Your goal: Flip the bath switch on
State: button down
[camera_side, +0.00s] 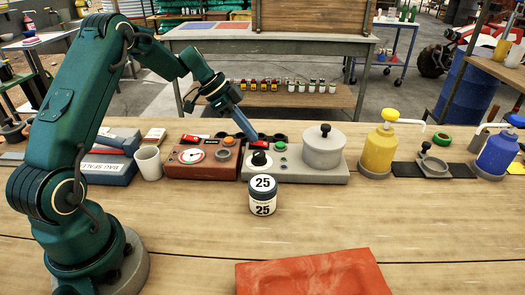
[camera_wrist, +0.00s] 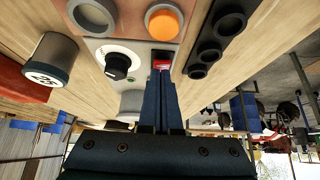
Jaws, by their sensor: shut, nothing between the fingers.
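The bath is a grey unit (camera_side: 320,178) with a lidded round pot, a black knob (camera_side: 260,159) on a white dial and a green button. Its small red switch (camera_wrist: 161,65) sits beside the dial in the wrist view, and a red patch (camera_side: 259,143) shows there in the side view. My gripper (camera_side: 250,138) is shut and empty, with blue fingers pointing down at the red switch. In the wrist view the fingertips (camera_wrist: 162,76) are right at the switch's edge. I cannot tell whether they touch it, nor which way the switch is set.
A red-brown box (camera_side: 200,171) with a gauge and orange button (camera_side: 228,141) stands left of the bath. A jar marked 25 (camera_side: 263,197) stands in front. Black ring holders (camera_wrist: 205,52) lie behind. Yellow (camera_side: 380,150) and blue bottles stand right. The front table is clear beside an orange-red tray (camera_side: 314,275).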

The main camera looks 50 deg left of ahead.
jog(key=shift+s+a+f, duration=0.15)
jog(key=shift+f, duration=0.3)
jog(key=shift+w+d+r, duration=0.45)
jog(key=shift+w+d, duration=0.05)
dwell(0.5)
